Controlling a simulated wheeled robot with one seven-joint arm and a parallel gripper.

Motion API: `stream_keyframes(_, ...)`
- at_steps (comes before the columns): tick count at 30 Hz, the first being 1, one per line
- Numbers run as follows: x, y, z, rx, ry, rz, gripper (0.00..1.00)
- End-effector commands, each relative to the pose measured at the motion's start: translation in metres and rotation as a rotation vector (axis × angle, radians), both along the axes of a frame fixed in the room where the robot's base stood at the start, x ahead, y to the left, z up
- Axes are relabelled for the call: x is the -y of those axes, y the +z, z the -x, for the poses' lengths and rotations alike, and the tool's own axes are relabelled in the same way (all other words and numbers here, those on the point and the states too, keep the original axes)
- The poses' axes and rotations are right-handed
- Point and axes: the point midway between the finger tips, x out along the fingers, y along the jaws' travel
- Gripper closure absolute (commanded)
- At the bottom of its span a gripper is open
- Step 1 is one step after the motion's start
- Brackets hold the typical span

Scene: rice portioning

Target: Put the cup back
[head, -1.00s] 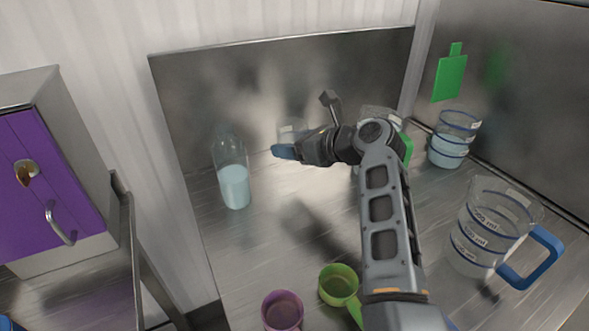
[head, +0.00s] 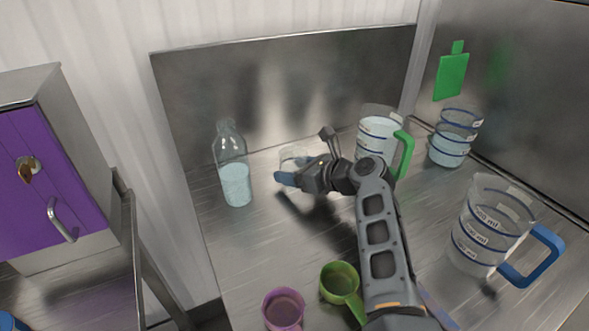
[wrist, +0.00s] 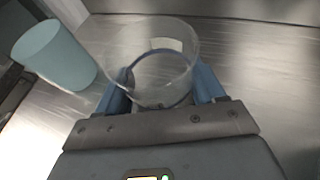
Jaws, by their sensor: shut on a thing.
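A clear, empty-looking cup (head: 293,155) is between the fingers of my gripper (head: 287,178), right of the bottle. In the wrist view the cup (wrist: 150,60) stands between the two blue fingers (wrist: 165,88), which are shut on it. It looks close to upright, with a whitish label and a dark ring low on its side. It is low over the steel counter (head: 265,240); I cannot tell if its base touches. My gripper hides its lower part in the head view.
A bottle with pale blue contents (head: 235,185) stands left. A green-handled jug (head: 378,130) and a stacked-looking clear beaker (head: 452,140) stand behind right. A large blue-handled jug (head: 480,235) is right. Purple (head: 283,309) and green (head: 338,280) cups are in front.

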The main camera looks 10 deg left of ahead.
Motion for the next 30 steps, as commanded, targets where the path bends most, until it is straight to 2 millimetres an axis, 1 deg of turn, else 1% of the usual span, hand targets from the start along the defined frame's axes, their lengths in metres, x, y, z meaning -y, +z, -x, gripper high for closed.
stream_keyframes(1, 0.000, -0.002, 0.000, -0.001, 0.000, -0.001, 0.66)
stream_keyframes(2, 0.000, -0.002, 0.000, -0.001, 0.000, -0.001, 0.30)
stream_keyframes(9, 0.000, -0.001, 0.000, -0.001, 0.000, -0.001, 0.07)
stream_keyframes(16, 0.000, -0.001, 0.000, -0.001, 0.000, -0.001, 0.06)
stream_keyframes(20, 0.001, 0.005, 0.001, 0.000, -0.001, 0.000, 0.06)
stream_keyframes(26, 0.015, 0.015, 0.010, -0.002, -0.002, 0.000, 0.06)
stream_keyframes(29, 0.024, 0.021, 0.016, -0.001, -0.001, 0.001, 0.06)
stream_keyframes(30, 0.032, 0.023, 0.020, -0.001, -0.003, 0.000, 0.06)
